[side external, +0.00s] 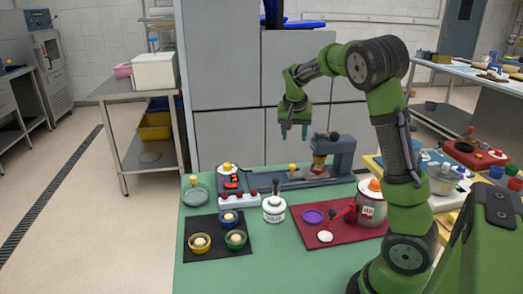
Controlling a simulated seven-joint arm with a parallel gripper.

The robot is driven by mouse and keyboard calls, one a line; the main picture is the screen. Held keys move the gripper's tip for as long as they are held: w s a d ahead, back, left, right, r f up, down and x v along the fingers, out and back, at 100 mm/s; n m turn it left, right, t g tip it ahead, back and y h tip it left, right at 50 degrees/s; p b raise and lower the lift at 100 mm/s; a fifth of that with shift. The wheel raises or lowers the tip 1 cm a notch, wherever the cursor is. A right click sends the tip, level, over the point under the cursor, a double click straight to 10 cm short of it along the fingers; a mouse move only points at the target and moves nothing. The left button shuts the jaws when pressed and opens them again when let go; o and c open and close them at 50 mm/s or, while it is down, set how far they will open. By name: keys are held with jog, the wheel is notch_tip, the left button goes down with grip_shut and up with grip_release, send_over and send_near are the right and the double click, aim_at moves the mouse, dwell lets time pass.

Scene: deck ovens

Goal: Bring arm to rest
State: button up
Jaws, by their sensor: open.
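My gripper (293,131) hangs at the end of my green arm, above the far part of the green table (270,268). Its two fingers point down and stand apart, with nothing between them. It is in the air, clear of the objects on the table. The arm rises at the right and bends over to the left at its top.
A black mat (207,251) with several small bowls lies at the front left. A white jar (274,209) stands near the middle. A red mat (315,240) carries a purple dish (313,216) and a pot (371,207). A grey machine (340,152) stands at the back.

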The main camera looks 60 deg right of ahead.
jog(key=s+a+r+n+t+y, duration=0.1)
jog(key=s+a+n+y, duration=0.1)
jog(key=a, duration=0.8)
jog(key=s+a+r+n+t+y, duration=0.2)
jog(key=s+a+n, duration=0.2)
jog(key=s+a, duration=0.3)
jog(key=s+a+r+n+t+y, duration=0.2)
jog(key=s+a, duration=0.3)
jog(key=a, duration=0.9)
jog(key=shift+s+n, duration=0.25)
jog(key=shift+n, duration=0.25)
